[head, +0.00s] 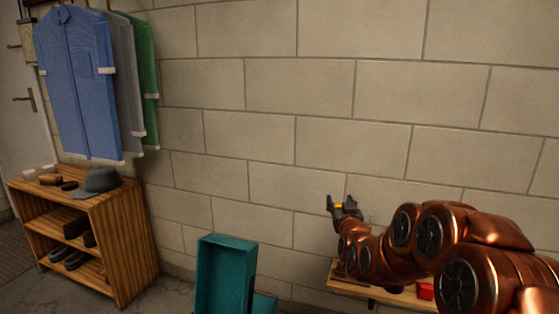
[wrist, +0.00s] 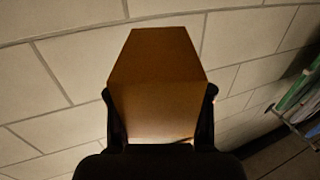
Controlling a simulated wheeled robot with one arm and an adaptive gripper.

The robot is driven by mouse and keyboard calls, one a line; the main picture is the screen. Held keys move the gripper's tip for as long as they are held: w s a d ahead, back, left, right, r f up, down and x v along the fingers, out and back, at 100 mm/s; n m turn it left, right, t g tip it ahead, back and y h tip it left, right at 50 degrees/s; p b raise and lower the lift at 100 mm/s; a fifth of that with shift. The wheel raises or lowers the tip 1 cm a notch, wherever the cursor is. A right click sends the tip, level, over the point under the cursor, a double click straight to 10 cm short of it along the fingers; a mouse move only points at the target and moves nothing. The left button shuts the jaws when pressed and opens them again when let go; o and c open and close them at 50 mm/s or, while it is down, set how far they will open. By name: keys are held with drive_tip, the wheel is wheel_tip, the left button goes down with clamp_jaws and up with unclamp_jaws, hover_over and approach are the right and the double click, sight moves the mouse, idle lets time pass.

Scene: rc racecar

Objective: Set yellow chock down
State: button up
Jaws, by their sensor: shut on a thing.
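My gripper (head: 342,207) is at the end of my copper-coloured arm, raised in front of the block wall in the head view. A small bit of the yellow chock (head: 339,206) shows between its fingers there. In the wrist view, the chock (wrist: 158,75) fills the middle as a brownish-yellow block with slanted sides. The two dark fingers of my gripper (wrist: 160,112) press on its left and right sides. The chock is held in the air, with the wall behind it. Its underside is hard to make out.
A wooden shelf (head: 331,286) on the wall stands below my arm, with a red item (head: 425,291) on it. A teal box (head: 226,275) is at bottom centre. A wooden rack (head: 131,240) with a cap (head: 102,181) and shoes is at left, below hanging shirts (head: 80,85).

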wheel_tip(320, 180, up, 29)
drive_tip(key=p, duration=2.8)
drive_tip(key=shift+d, duration=0.3)
drive_tip(key=shift+a, duration=0.15)
